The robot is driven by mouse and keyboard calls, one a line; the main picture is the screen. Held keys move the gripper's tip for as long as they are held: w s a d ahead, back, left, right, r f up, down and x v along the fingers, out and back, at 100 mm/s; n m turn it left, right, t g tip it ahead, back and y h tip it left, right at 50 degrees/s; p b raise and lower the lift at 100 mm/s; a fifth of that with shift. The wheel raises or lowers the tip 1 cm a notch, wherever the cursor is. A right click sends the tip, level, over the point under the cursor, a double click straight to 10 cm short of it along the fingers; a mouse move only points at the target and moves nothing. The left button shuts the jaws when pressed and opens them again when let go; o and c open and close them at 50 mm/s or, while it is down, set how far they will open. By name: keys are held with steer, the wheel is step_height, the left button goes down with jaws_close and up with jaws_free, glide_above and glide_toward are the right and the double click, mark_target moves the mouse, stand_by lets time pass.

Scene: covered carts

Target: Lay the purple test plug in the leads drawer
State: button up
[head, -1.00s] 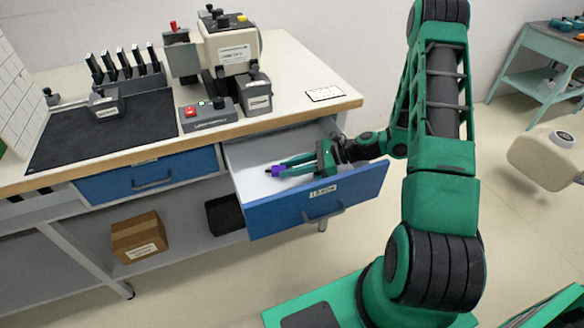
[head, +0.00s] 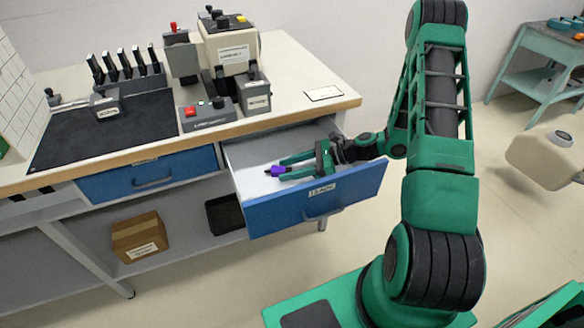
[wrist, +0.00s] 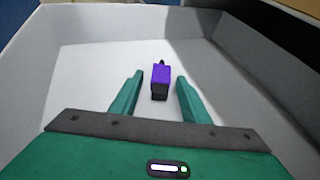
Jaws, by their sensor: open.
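The purple test plug (head: 279,171) lies on the floor of the open leads drawer (head: 252,182). In the wrist view the plug (wrist: 160,78) shows a purple body, a dark tip pointing away and a dark near end. My gripper (head: 281,168) is inside the drawer. In the wrist view its two green fingers (wrist: 154,92) are spread, one on each side of the plug's near end, with a gap to it on both sides. The drawer's pale inner walls (wrist: 80,22) surround the plug and fingers.
The drawer's blue front (head: 345,192) carries a label and handle. The bench top above holds a control box with a red button (head: 208,122) and a cream machine (head: 232,48). A closed blue drawer (head: 150,177) is at left. A cardboard box (head: 138,238) and black bin (head: 224,213) sit below.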

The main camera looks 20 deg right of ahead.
steer(key=shift+f, duration=0.1)
steer(key=v, duration=0.7)
steer(key=shift+d+r, duration=0.25)
steer(key=shift+r, duration=0.25)
steer(key=shift+a, duration=0.1)
